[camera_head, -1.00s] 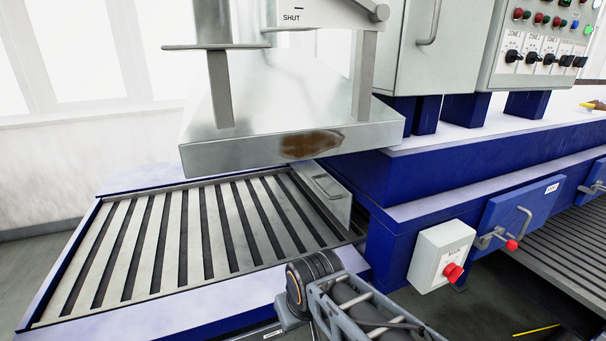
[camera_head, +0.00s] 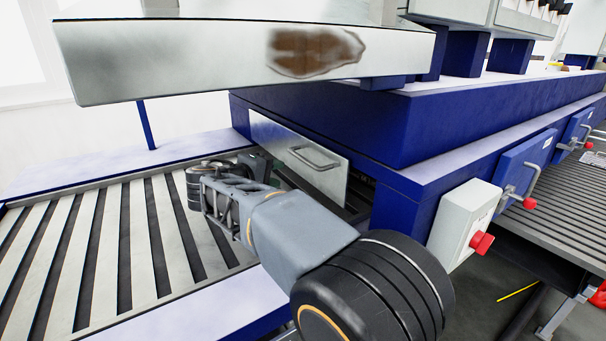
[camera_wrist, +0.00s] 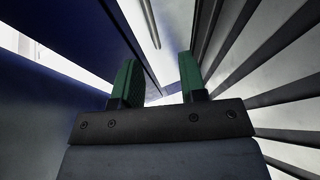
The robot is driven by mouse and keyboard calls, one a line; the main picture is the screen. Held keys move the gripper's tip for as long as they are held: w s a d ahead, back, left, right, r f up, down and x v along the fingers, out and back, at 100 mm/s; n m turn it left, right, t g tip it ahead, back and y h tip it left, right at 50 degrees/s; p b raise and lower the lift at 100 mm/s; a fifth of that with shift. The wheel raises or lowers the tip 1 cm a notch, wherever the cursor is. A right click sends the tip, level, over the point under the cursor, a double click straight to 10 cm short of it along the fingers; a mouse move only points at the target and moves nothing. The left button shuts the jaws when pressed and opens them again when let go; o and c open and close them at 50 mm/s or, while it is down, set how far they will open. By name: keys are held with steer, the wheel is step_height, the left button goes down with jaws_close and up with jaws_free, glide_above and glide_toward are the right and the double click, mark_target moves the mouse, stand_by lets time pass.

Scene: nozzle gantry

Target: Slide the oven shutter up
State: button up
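The oven shutter (camera_head: 330,181) is a pale metal plate with a bar handle (camera_head: 314,160). It stands in the blue frame at the oven mouth, with a dark gap at its lower right. My gripper shows in the wrist view (camera_wrist: 156,84) with two green fingers apart and nothing between them. In the head view it is mostly hidden behind my wrist, low and left of the shutter, above the slatted bed. In the wrist view a thin bar, apparently the handle (camera_wrist: 150,24), lies beyond the fingertips, apart from them.
A metal hood (camera_head: 200,62) with a brown stain overhangs the shutter. The slatted conveyor (camera_head: 90,245) has a pale rail (camera_head: 190,318) along its front. The blue oven body (camera_head: 420,120) and a grey box with a red knob (camera_head: 465,220) stand to the right.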

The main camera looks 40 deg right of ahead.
mark_target(302, 160)
steer(key=shift+h, duration=0.4)
steer(key=x, duration=0.9)
steer(key=r+x, duration=0.1)
steer(key=x, duration=0.4)
steer(key=shift+w+p, duration=0.35)
steer(key=shift+w, duration=0.1)
steer(key=shift+c, duration=0.3)
jaws_close()
